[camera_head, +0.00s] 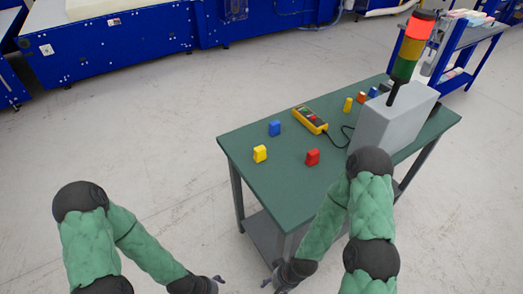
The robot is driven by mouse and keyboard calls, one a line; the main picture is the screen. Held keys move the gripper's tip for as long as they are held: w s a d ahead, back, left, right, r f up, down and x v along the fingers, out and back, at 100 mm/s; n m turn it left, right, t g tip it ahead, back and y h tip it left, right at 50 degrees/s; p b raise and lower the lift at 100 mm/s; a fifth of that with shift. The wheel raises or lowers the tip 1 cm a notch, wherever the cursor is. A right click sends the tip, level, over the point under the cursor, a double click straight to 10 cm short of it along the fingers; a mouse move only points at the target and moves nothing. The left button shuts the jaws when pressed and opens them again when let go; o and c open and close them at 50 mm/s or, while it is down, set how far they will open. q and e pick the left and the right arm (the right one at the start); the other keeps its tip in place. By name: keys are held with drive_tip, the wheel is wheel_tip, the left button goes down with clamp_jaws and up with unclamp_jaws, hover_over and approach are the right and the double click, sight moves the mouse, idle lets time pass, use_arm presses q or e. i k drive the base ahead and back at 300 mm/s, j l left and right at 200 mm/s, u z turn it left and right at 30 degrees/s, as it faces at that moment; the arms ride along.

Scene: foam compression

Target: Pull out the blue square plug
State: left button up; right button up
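A blue block (274,128) stands on the green tabletop (240,146) near its left edge, behind a yellow block. A second, smaller-looking blue piece (373,92) is at the far side of the table, in a row of coloured pieces beside the grey box. I cannot tell which of the two is the square plug. My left gripper (217,284) is low at the bottom edge, left of the table and far from both. My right gripper (270,275) is low in front of the table. Both are small and seem empty; their finger opening is unclear.
A yellow block (260,153), a red block (312,157) and a yellow handheld controller (310,120) with a black cable lie on the table. A grey box (393,118) carries a signal tower (411,48) lit red. Blue machines stand behind. Floor left of the table is clear.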

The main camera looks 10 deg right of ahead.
sight(273, 126)
drive_tip(key=i+j+z, duration=0.1)
drive_tip(key=j, duration=0.25)
drive_tip(key=i+j+z, duration=0.15)
drive_tip(key=i+j, duration=0.15)
drive_tip(key=i+j+z, duration=0.1)
drive_tip(key=j, duration=0.3)
drive_tip(key=i+j+z, duration=0.15)
drive_tip(key=j, duration=0.25)
drive_tip(key=i+j+z, duration=0.1)
drive_tip(key=i+j, duration=0.15)
drive_tip(key=j, duration=0.15)
